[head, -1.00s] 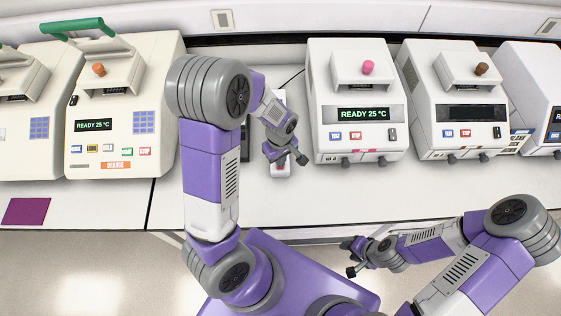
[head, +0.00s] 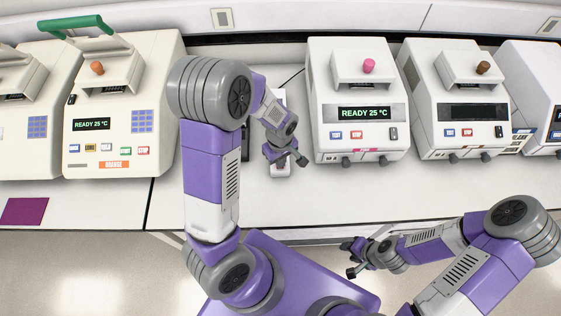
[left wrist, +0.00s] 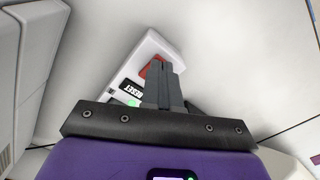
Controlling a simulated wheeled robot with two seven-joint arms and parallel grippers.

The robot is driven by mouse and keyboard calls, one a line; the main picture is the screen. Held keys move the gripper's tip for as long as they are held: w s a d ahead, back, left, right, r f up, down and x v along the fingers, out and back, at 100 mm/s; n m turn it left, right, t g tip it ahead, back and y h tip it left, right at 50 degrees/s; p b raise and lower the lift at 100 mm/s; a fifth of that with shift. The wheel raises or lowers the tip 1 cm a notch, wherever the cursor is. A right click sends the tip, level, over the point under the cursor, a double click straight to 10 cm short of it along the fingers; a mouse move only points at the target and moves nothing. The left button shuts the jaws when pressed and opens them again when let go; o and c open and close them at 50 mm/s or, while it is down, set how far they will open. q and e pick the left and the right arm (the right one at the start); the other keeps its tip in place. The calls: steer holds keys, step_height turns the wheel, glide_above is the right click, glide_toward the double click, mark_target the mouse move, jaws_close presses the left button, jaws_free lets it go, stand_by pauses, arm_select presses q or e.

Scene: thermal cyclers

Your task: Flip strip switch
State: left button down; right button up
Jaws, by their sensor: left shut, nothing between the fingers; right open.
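The white power strip (head: 281,171) lies on the bench between two cyclers, partly hidden under my left arm. In the left wrist view, the end of the strip (left wrist: 135,72) shows a red rocker switch (left wrist: 151,66), a RESET label and a lit green light. My left gripper (head: 300,160) is shut and empty, low over the strip's near end. In the left wrist view, its fingers (left wrist: 163,70) overlap the switch and hide part of it; I cannot tell whether they touch. My right gripper (head: 351,258) is open and empty, in front of the bench.
A white cycler (head: 358,140) with a pink knob stands just right of the strip, its display reading READY 25 °C. Another cycler (head: 455,130) beside it has a dark display. An orange-labelled cycler (head: 112,115) stands left. The bench front (head: 330,200) is clear.

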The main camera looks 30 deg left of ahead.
arm_select(q)
steer(key=shift+f, duration=0.35)
steer(key=shift+r, duration=0.1)
step_height(320, 180, up, 7)
steer(key=p, duration=0.5)
steer(key=shift+p, duration=0.3)
stand_by(0.5)
